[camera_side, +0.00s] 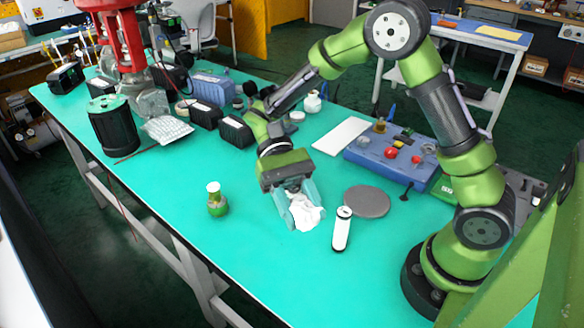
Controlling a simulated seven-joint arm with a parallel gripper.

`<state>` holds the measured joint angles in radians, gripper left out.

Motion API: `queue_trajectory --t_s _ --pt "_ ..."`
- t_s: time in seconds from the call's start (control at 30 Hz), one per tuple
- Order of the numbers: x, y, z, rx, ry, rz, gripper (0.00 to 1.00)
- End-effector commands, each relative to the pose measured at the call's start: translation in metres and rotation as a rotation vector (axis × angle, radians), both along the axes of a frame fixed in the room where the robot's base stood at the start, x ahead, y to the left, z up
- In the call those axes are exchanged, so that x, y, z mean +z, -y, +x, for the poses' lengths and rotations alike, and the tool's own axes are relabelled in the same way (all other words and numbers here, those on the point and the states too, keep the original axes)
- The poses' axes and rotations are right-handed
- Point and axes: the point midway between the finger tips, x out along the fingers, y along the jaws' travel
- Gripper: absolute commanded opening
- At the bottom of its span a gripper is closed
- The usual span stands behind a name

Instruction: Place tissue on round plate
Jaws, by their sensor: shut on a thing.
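The tissue (305,213) is a white crumpled piece between the fingers of my gripper (300,210). My gripper points down and is shut on it, low over the turquoise table; I cannot tell whether the tissue touches the table. The round plate (367,201) is a flat grey disc on the table, to the right of my gripper and apart from the tissue. Its whole top looks bare.
A white cylinder with black ends (341,229) stands between the tissue and the plate, towards the front. A green flask (216,200) stands to the left. A blue control box (390,158) and a white flat panel (342,136) lie behind the plate. The front table (270,270) is clear.

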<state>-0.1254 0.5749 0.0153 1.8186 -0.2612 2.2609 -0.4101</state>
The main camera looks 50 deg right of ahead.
Motion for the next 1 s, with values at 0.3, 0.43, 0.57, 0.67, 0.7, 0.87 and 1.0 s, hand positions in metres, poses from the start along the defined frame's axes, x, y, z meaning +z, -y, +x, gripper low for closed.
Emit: queue_trajectory --t_s 0.3,0.43,0.57,0.67,0.7,0.87,1.0 --pt "-0.014 0.052 -0.039 0.702 -0.001 -0.009 0.16" --pt "-0.013 0.096 -0.04 1.024 -0.004 -0.011 0.15" --pt "-0.017 0.155 -0.03 1.28 -0.012 -0.019 0.15" --pt "-0.022 0.193 -0.023 1.417 -0.016 -0.022 0.15" --pt "-0.024 0.207 -0.021 1.461 -0.017 -0.021 0.15" --pt "-0.031 0.242 -0.016 1.585 -0.016 -0.013 0.15" --pt "-0.039 0.254 -0.015 1.631 -0.015 -0.004 0.15"
